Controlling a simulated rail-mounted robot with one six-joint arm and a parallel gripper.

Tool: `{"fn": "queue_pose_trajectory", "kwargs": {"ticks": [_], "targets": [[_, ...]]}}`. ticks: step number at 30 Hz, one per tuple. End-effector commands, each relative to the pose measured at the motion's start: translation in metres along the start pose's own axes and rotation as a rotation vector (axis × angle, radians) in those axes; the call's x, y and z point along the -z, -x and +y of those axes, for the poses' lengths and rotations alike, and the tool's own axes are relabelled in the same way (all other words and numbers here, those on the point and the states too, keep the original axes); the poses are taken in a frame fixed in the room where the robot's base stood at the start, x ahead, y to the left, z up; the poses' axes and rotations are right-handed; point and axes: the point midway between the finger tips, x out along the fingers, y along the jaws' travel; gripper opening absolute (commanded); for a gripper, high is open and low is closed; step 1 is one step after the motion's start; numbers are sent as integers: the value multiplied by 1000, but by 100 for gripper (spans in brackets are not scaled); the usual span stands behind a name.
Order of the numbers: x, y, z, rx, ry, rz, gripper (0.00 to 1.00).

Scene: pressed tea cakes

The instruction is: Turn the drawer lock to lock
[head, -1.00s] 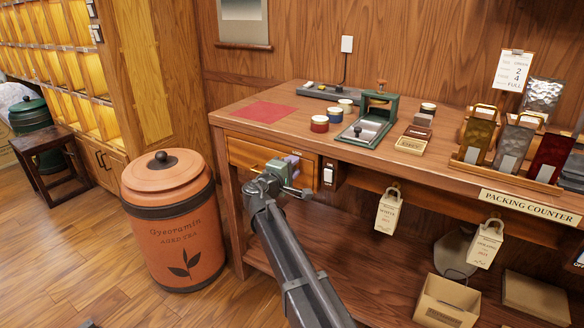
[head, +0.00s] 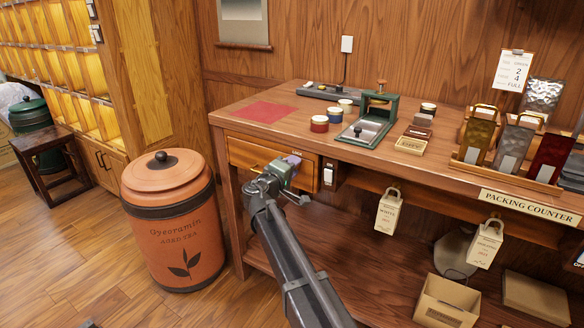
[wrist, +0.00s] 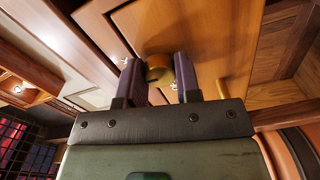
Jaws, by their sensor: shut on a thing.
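The wooden drawer (head: 247,150) is closed under the left part of the counter. My gripper (head: 293,161) is at the right side of its front. In the wrist view, the two purple fingers of my gripper (wrist: 160,78) are shut on a round brass drawer lock (wrist: 159,69), one finger on each side. The drawer front (wrist: 200,28) appears tilted behind it. In the head view the lock is hidden by my gripper, and the keyway or any lock mark does not show.
A terracotta tea jar (head: 170,215) stands on the floor left of the counter (head: 225,115). A white switch plate (head: 328,175) is just right of the drawer. The counter holds a red mat (head: 264,111), tins and a green press (head: 378,108).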

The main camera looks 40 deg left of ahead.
Motion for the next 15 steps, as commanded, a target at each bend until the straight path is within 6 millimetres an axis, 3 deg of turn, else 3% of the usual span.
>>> {"fn": "queue_pose_trajectory", "kwargs": {"ticks": [1,5,15], "targets": [[0,0,0,0,0,0,36],[0,0,0,0,0,0,56],[0,6,0,0,0,0,57]]}}
